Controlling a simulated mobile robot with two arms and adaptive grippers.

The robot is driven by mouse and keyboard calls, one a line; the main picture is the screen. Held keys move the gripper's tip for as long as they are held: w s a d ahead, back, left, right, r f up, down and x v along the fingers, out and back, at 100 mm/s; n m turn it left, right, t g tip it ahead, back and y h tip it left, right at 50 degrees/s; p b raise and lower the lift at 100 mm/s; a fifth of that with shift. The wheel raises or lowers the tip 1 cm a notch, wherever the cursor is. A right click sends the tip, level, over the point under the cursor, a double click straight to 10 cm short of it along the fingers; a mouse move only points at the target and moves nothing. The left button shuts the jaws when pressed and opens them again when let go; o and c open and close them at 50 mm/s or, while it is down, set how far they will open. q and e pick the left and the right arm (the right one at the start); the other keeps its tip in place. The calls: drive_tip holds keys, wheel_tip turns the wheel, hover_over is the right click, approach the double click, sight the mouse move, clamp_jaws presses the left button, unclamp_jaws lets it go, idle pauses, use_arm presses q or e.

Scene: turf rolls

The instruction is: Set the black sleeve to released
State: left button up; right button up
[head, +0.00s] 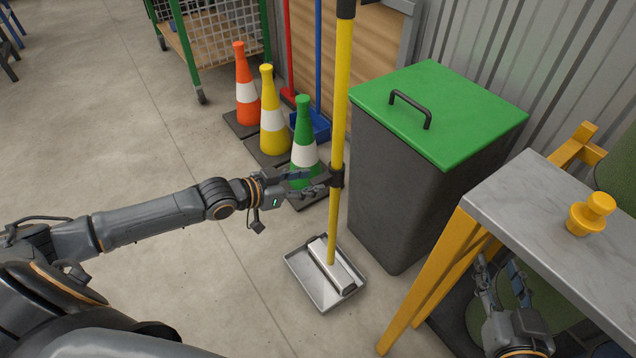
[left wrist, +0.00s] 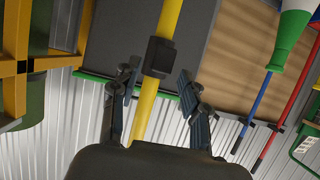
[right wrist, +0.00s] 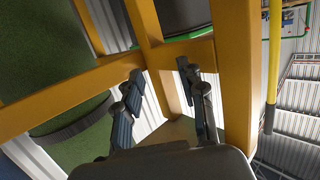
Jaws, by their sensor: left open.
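The black sleeve (head: 337,178) sits around a yellow pole (head: 341,110) that stands in a grey tray-like pan (head: 308,287) on the floor. In the left wrist view the sleeve (left wrist: 159,57) is a dark block on the pole, between and just beyond my fingertips. My left gripper (head: 322,184) is open, its fingers (left wrist: 157,82) apart on either side of the pole. I cannot tell whether a finger touches the sleeve. My right gripper (head: 500,285) is open and empty beside the yellow table legs (right wrist: 236,70), partly hidden under the tabletop in the head view.
A dark bin with a green lid (head: 440,110) stands right of the pole. Orange (head: 245,95), yellow (head: 271,120) and green (head: 304,145) cones stand behind my left gripper. A grey tabletop (head: 545,215) carries a yellow knob-like piece (head: 592,213). Floor at left is clear.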

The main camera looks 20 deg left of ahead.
sight(315, 181)
use_arm(q)
drive_tip(key=x, duration=0.2)
drive_tip(key=shift+w+d+f+b, duration=0.15)
drive_tip(key=shift+w+b, duration=0.15)
drive_tip(key=shift+b, duration=0.1)
drive_tip(key=shift+w+d+f, duration=0.1)
drive_tip(key=shift+w+d, duration=0.15)
drive_tip(key=shift+w, duration=0.1)
use_arm(e)
drive_tip(key=r+t, duration=0.1)
drive_tip(key=r, duration=0.1)
drive_tip(key=r+t, duration=0.1)
drive_tip(key=a+r+t+y, duration=0.1)
drive_tip(key=r, duration=0.1)
drive_tip(key=shift+w+r, duration=0.3)
drive_tip(key=shift+w, duration=0.1)
use_arm(q)
drive_tip(key=shift+c, duration=0.2)
clamp_jaws()
